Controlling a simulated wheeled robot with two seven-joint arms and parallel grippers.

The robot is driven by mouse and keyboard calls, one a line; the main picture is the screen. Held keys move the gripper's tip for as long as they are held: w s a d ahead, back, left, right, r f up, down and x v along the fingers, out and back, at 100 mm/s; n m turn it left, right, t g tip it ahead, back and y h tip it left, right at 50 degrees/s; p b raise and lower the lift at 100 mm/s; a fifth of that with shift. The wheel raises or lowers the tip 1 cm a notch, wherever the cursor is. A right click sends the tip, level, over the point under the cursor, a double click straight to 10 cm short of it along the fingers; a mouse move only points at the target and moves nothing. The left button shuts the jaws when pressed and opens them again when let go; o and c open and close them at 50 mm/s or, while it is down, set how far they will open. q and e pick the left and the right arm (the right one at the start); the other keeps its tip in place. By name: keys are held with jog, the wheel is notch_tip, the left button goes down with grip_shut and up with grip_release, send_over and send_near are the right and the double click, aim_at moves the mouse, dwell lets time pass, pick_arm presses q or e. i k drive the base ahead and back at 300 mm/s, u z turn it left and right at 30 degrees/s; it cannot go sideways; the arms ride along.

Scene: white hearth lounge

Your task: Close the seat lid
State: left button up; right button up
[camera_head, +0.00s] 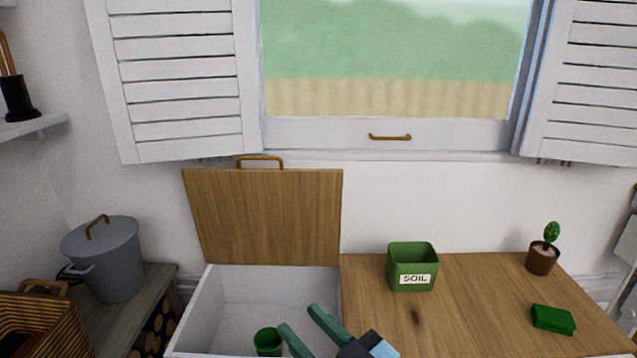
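The wooden seat lid (265,215) stands open and upright at the back of the seat box (196,308), against the wall below the window. A brown handle (260,160) sits on its top edge. The white box below it is open, and a green cup (267,341) stands inside near the front. My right gripper (299,320) comes in from the bottom, over the right part of the open box. Its two green fingers are spread apart with nothing between them. The lid is apart from the gripper. My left gripper is not in view.
A green SOIL box (412,268), a small potted plant (542,250) and a dark green block (553,319) stand on the wooden top (465,300) to the right. A grey lidded pot (104,255) and a wicker basket (38,320) are at the left.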

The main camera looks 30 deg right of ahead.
aim_at(249, 216)
jog(key=z, duration=0.3)
jog(key=k, duration=0.6)
jog(key=u, duration=0.4)
jog(key=i, duration=1.8)
jog(key=z, duration=0.5)
